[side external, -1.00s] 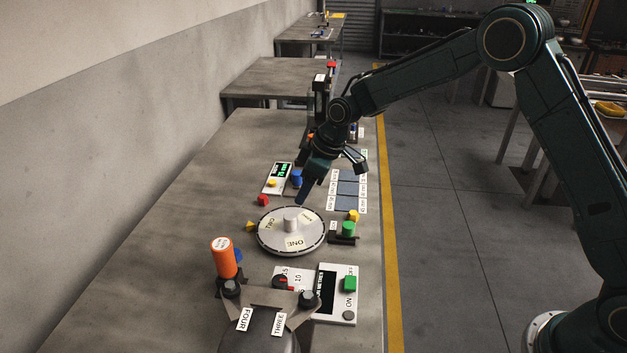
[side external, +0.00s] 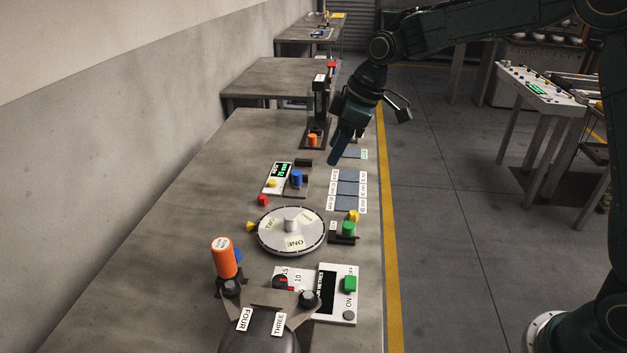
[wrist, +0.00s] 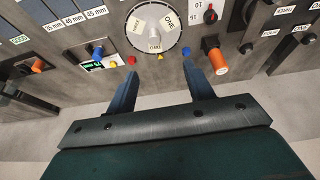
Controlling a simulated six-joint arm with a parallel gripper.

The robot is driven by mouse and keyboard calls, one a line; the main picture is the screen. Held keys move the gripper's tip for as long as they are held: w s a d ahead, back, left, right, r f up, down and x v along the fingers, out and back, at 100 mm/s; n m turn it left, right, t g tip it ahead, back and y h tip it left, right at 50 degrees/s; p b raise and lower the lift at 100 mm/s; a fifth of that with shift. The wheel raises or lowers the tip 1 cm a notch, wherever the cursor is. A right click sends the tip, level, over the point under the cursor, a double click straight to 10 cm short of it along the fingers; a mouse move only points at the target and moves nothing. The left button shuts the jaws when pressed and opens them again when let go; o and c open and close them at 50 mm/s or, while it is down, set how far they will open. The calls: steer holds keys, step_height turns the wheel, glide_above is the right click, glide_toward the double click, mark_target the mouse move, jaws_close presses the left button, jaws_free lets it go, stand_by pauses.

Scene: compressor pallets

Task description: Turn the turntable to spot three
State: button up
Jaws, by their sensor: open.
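The turntable (side external: 291,247) is a round grey-white disc with a central knob (side external: 291,220), lying on the bench. Its ONE label (side external: 295,243) faces the near side and its TWO label (side external: 271,224) is at the left. A yellow pointer (side external: 251,226) stands beside the left rim, next to TWO. My gripper (side external: 336,160) is open and empty, above the bench beyond the turntable and apart from it. In the wrist view the turntable (wrist: 153,12) lies ahead of the open fingers (wrist: 161,72).
An orange cylinder (side external: 223,258) stands at the near left. A switch panel (side external: 347,278) is at the near right. A red block (side external: 263,200), a blue knob (side external: 297,178) and a green button (side external: 348,229) surround the turntable. Bare bench lies left of it.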

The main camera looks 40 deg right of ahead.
steer(key=shift+n, duration=0.3)
steer(key=shift+s+d+r, duration=0.3)
steer(key=shift+s+r, duration=0.45)
steer(key=shift+r, duration=0.2)
steer(key=shift+s+d+r, duration=0.25)
steer(key=shift+s+r, duration=0.5)
steer(key=shift+r, duration=0.2)
steer(key=m+g+h, duration=0.3)
steer(key=m, duration=0.2)
glide_above(290, 216)
step_height(290, 216, down, 12)
steer(key=shift+w+f, duration=0.1)
steer(key=shift+f, duration=0.1)
step_height(290, 216, down, 14)
steer(key=shift+r, duration=0.1)
jaws_close()
